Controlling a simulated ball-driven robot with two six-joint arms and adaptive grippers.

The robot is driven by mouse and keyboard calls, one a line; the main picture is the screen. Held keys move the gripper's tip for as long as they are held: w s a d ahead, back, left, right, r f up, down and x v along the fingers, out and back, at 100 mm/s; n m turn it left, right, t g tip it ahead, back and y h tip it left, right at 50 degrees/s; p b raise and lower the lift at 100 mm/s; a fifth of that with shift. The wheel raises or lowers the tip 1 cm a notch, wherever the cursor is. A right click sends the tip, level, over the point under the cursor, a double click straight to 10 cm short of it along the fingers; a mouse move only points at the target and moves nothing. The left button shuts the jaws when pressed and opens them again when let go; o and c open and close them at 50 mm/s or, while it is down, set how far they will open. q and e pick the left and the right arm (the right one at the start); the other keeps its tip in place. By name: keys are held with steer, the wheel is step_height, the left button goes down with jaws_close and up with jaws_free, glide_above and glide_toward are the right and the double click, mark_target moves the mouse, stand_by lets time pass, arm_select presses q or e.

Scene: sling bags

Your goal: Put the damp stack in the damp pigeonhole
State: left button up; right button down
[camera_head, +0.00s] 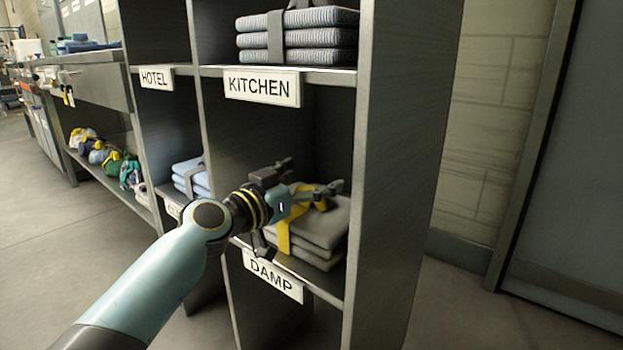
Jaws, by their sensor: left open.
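A folded grey stack with a yellow strap (318,224) lies in the pigeonhole labelled DAMP (272,275), on its shelf board. My left gripper (312,177) is open, its fingers just above and in front of the stack, inside the opening. No cloth shows between its fingers. The gripper and wrist hide part of the strap and the stack's left side, so I cannot tell whether they touch. My right gripper is not in view.
The KITCHEN compartment (262,86) above holds a striped stack (300,42). A light blue stack (190,176) lies in the left column, below the HOTEL label (156,78). Upright walls (398,180) bound the opening. Colourful bundles (100,152) lie under a bench further left.

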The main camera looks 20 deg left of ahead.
arm_select(q)
steer(key=v, duration=1)
steer(key=s+d+f+g, duration=0.4)
steer(key=s+f+g, duration=0.2)
steer(key=s+f, duration=0.75)
steer(key=s+a+f+n+g+y, duration=0.1)
steer(key=s+a+f+g+y, duration=0.1)
steer(key=s, duration=0.6)
steer(key=s+a+f+n+g+y, duration=0.2)
steer(key=s+a+f+g+y, duration=0.1)
steer(key=s, duration=0.5)
steer(key=shift+s+a+g+y+b, duration=0.35)
steer(key=shift+a+g+y, duration=0.25)
steer(key=shift+g, duration=0.1)
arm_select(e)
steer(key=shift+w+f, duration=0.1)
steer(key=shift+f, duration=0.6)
arm_select(q)
steer(key=shift+w, duration=0.1)
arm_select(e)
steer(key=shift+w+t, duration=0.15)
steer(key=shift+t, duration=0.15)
